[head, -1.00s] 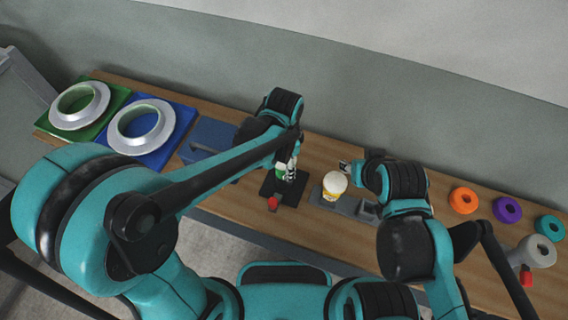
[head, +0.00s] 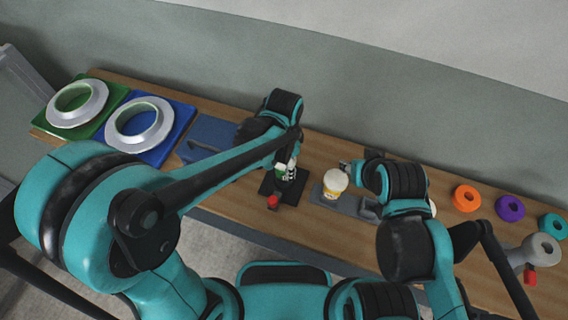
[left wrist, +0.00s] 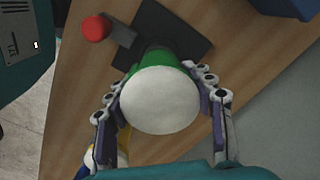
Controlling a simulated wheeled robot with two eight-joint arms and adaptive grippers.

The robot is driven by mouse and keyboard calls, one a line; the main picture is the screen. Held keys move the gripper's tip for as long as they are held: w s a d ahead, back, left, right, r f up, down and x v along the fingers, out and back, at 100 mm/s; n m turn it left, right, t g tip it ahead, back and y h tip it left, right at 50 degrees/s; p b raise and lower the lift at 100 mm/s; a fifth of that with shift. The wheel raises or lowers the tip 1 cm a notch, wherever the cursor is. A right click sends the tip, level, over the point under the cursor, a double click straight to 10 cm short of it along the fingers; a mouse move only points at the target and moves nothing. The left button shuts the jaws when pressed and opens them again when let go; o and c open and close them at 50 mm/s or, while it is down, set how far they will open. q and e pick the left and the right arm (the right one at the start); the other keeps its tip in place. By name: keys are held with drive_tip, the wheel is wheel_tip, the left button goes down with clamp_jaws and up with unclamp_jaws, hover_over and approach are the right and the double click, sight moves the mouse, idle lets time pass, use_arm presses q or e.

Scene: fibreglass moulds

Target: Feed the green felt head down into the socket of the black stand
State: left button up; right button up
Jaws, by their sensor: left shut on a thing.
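The green felt head (head: 281,168) is held in my left gripper (head: 288,163) above the black stand (head: 270,184). In the left wrist view, the fingers of my left gripper (left wrist: 162,104) close on both sides of the head's round white end (left wrist: 160,100); green (left wrist: 172,57) shows past its edge. The black stand (left wrist: 190,38) lies behind it, with a red knob (left wrist: 95,28) at one side. The head hides the socket, so I cannot tell whether its lower end is inside. My right gripper (head: 346,166) is beside a white-and-yellow jar, its fingers too small to read.
The white-and-yellow jar (head: 335,183) stands on a grey base (head: 352,204) right of the stand. A blue block (head: 208,137) and white rings on green and blue plates (head: 140,125) are at left. Orange (head: 467,198), purple (head: 509,208) and teal (head: 552,226) rings lie at right.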

use_arm(q)
drive_tip(key=shift+f, duration=0.3)
drive_tip(key=o, duration=1.5)
drive_tip(key=shift+r, duration=0.1)
wheel_tip(320, 180, up, 12)
drive_tip(key=shift+f, duration=0.1)
drive_tip(key=s+a+f+n+t, duration=0.1)
drive_tip(key=s+a+n+t, duration=0.1)
drive_tip(key=a+n, duration=0.2)
drive_tip(key=s+a+f+n+t+b, duration=0.1)
drive_tip(key=a+n, duration=0.3)
drive_tip(key=a, duration=0.4)
drive_tip(key=s+a+f+n+t+b, duration=0.1)
drive_tip(key=s+a+n+t, duration=0.1)
drive_tip(key=a+n+t, duration=0.2)
drive_tip(key=shift+s+a+f+n, duration=0.2)
drive_tip(key=shift+a+n, duration=0.1)
drive_tip(key=shift+a, duration=0.2)
drive_tip(key=shift+s+a+f+n, duration=0.15)
drive_tip(key=shift+a+n, duration=0.15)
drive_tip(key=shift+a, duration=0.2)
